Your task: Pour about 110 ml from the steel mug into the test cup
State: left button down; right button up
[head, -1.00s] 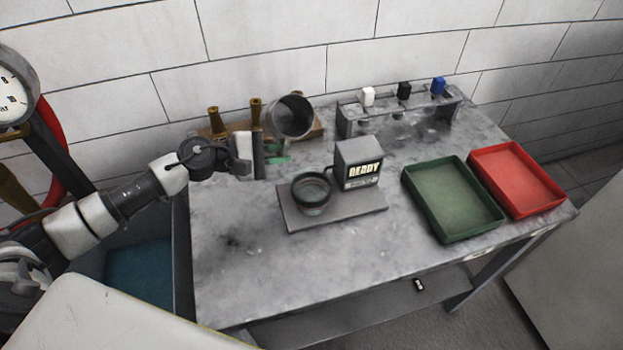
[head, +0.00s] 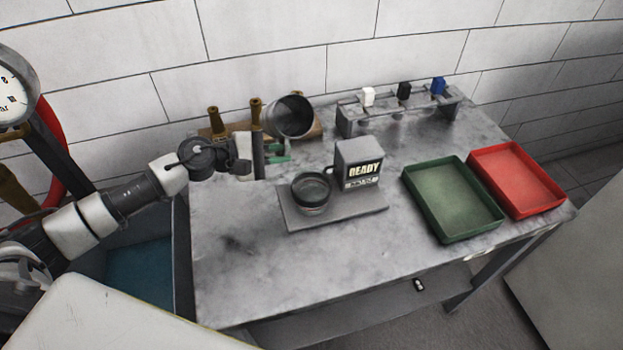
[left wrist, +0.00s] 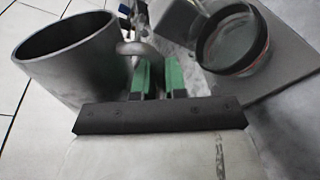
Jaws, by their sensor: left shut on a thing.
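The steel mug (head: 290,117) is held up above the back left of the bench, tilted so its open mouth shows in the head view. In the left wrist view the mug (left wrist: 75,62) is at the left, with its handle between the green finger pads. My left gripper (head: 277,156) is shut on that handle; its fingers also show in the left wrist view (left wrist: 158,78). The test cup (head: 312,192) is a clear cup with a dark rim on a grey plate (head: 350,212), below and right of the mug and apart from it. My right gripper is not in view.
A grey box reading READY (head: 358,163) stands beside the cup. A green tray (head: 452,200) and a red tray (head: 517,180) are at the right. A rack (head: 400,108) with white, black and blue pieces is at the back. Brass-topped items (head: 256,108) stand behind the gripper.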

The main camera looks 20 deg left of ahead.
pick_arm(q)
jog(key=shift+r, duration=0.15)
jog(key=shift+s+d+r, duration=0.1)
jog(key=shift+s+d, duration=0.05)
jog(key=shift+d, duration=0.05)
jog(key=shift+w+a+f+n+h+b, duration=0.2)
jog(key=shift+f+n+h+b, duration=0.45)
jog(key=shift+n+b, duration=1.05)
jog(key=shift+w+a+f+n+h+b, duration=0.3)
jog(key=shift+f+n+b, duration=0.65)
jog(key=shift+b, duration=1.35)
jog(key=shift+w+f+n+h+b, duration=0.1)
jog(key=shift+f+n+h+b, duration=0.55)
jog(key=shift+n+b, duration=1.1)
